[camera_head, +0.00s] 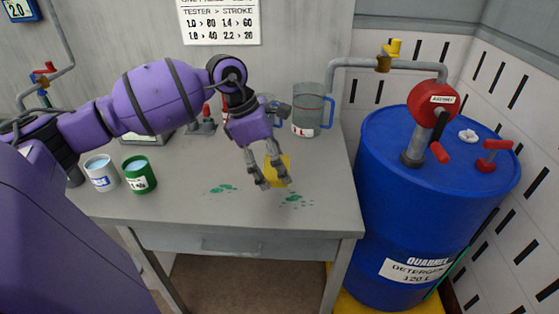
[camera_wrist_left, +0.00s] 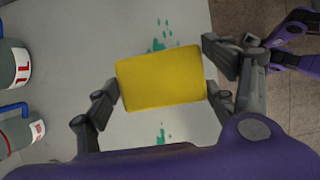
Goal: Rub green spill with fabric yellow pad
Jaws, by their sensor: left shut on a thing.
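My left gripper (camera_head: 269,182) is shut on the yellow pad (camera_head: 277,168) over the right part of the table. The yellow pad (camera_wrist_left: 161,78) fills the space between the fingers in the left wrist view. The green spill shows as two patches on the table: one left of the gripper (camera_head: 221,188) and one close to its right (camera_head: 295,199). In the wrist view, green spots show beyond the pad (camera_wrist_left: 160,40) and on its near side (camera_wrist_left: 160,136). I cannot tell whether the pad touches the table.
A white cup (camera_head: 101,173) and a green cup (camera_head: 139,175) stand at the left of the grey table (camera_head: 200,215). A clear jug (camera_head: 308,108) stands at the back right. A blue detergent barrel (camera_head: 420,215) stands right of the table. The table front is clear.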

